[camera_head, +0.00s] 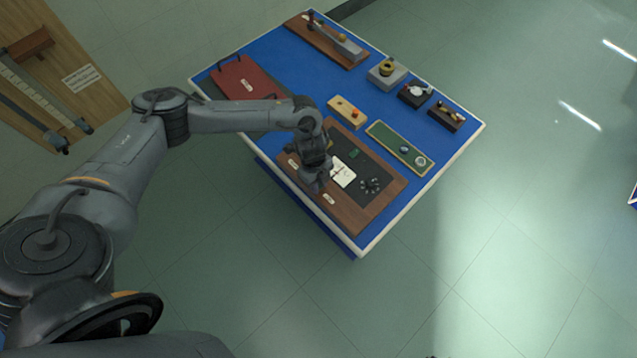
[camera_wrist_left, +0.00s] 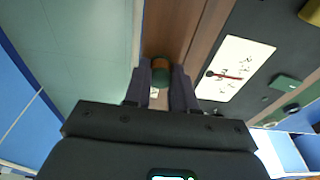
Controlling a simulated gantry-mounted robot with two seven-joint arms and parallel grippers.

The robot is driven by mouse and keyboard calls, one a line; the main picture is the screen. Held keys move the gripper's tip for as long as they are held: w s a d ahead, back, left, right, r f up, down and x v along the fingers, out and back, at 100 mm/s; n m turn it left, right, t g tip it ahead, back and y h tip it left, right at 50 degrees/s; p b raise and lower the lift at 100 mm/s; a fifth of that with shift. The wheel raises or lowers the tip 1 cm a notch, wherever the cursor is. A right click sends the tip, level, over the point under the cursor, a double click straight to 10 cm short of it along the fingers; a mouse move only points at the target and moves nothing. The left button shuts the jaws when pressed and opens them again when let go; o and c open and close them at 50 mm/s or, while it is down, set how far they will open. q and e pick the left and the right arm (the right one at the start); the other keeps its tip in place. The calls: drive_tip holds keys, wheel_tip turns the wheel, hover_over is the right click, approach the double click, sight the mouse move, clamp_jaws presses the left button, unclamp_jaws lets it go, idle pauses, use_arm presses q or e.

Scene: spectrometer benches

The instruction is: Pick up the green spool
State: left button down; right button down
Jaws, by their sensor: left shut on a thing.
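The green spool (camera_wrist_left: 161,70) shows in the left wrist view between my two fingertips, green with a brown side. My left gripper (camera_wrist_left: 160,88) is shut on it. In the head view my left gripper (camera_head: 318,184) points down over the near-left part of a brown wooden board with a dark inlay (camera_head: 381,208), and it hides the spool there. I cannot tell whether the spool touches the board. My right gripper is in neither view.
On the board lie a white card (camera_head: 343,172), a small green piece (camera_head: 355,153) and a dark round cluster (camera_head: 370,186). Behind are a light wooden block (camera_head: 346,112), a green tray (camera_head: 385,139) and a red tray (camera_head: 244,77). The blue table (camera_head: 300,77) has open floor around it.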

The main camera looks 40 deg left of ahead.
sight(320, 186)
use_arm(q)
drive_tip(key=shift+r, duration=0.15)
wheel_tip(320, 186, up, 4)
drive_tip(key=shift+f, duration=0.15)
drive_tip(key=s+d+r+p, duration=0.4)
drive_tip(key=d+r+p, duration=0.1)
drive_tip(key=d+r, duration=0.5)
drive_tip(key=shift+s+d, duration=0.2)
drive_tip(key=shift+d, duration=0.2)
